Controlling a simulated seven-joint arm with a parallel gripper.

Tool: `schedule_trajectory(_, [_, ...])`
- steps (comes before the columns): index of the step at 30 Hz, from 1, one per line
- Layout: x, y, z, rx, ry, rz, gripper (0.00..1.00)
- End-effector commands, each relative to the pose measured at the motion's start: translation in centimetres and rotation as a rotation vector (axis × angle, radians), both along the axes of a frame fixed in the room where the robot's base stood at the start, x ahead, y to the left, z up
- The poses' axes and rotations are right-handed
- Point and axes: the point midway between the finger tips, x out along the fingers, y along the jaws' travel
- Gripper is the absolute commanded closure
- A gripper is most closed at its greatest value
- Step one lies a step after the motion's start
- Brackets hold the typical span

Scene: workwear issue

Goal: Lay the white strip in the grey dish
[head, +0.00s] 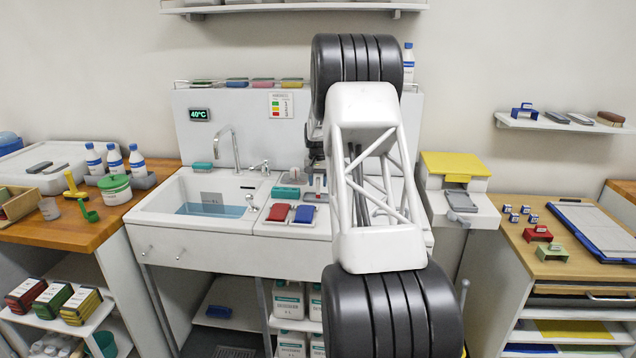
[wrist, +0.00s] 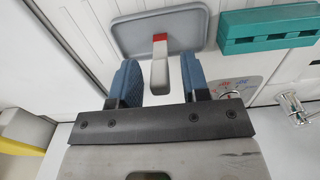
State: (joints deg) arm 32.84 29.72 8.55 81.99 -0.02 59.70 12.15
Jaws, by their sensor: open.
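The grey dish (wrist: 185,30) lies on the white worktop beside the sink, at the top of the wrist view. The white strip (wrist: 159,74) has a red end. The red end overlaps the dish's near edge, and the white end reaches out past the rim toward my gripper (wrist: 158,62). My gripper is open, with one blue finger on each side of the strip and a gap to both. I cannot tell whether the strip touches the dish. In the head view my gripper (head: 316,176) is small above the worktop, and the strip is not clear there.
A teal block (wrist: 265,28) lies right beside the dish in the wrist view. A tap (wrist: 293,106) stands further right.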

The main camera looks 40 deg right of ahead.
Motion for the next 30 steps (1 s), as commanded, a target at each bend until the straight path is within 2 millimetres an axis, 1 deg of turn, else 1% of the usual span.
schedule_trajectory(5, [0.0,0.0,1.3,-0.001,-0.001,0.0,0.57])
schedule_trajectory(8, [0.0,0.0,2.5,-0.001,-0.003,0.0,0.57])
schedule_trajectory(21, [0.0,0.0,9.5,-0.001,-0.001,0.0,0.57])
schedule_trajectory(27, [0.0,0.0,11.9,-0.001,-0.001,0.0,0.57])
schedule_trajectory(30, [0.0,0.0,12.5,0.0,0.0,0.0,0.57])
